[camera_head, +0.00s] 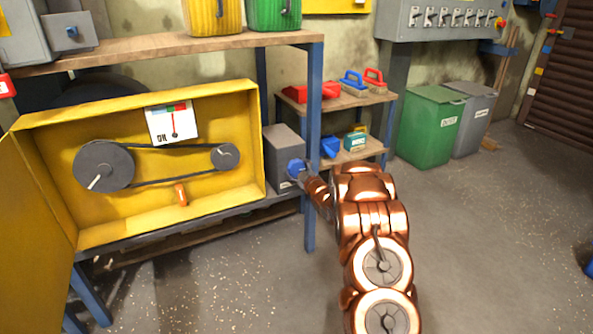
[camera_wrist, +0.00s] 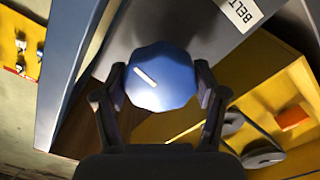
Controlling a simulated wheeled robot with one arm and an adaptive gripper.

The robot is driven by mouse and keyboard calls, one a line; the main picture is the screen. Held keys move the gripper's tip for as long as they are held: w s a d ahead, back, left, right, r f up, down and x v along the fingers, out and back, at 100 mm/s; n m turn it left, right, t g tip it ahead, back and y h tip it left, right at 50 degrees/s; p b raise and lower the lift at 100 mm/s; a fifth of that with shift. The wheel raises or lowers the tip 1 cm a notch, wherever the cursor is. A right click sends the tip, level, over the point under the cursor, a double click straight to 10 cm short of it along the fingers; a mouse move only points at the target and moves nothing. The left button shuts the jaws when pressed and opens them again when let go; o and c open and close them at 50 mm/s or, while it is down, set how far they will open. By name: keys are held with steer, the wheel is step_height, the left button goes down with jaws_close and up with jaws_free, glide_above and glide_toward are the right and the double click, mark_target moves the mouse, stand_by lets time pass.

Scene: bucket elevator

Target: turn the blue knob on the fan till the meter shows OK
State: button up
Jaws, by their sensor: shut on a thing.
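The blue knob (camera_head: 296,167) sits on the front of a grey box (camera_head: 284,146) to the right of the open yellow housing (camera_head: 255,130). In the wrist view the knob (camera_wrist: 160,78) is faceted with a white mark, and my gripper (camera_wrist: 161,92) is shut on it, one finger on each side. In the head view my gripper (camera_head: 303,174) is at the knob, partly hidden by my arm. The meter (camera_head: 172,123) is a white panel in the housing, with a coloured band on top and a red needle pointing about straight up.
Inside the housing, a belt runs over a large pulley (camera_head: 104,165) and a small pulley (camera_head: 225,157), with an orange piece (camera_head: 181,194) below. A blue post (camera_head: 314,150) stands close to the knob.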

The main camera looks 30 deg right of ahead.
stand_by(0.4)
steer(key=o, duration=1.1)
steer(key=shift+o, duration=0.2)
steer(key=s+a, duration=0.1)
steer(key=s, duration=1.1)
stand_by(0.9)
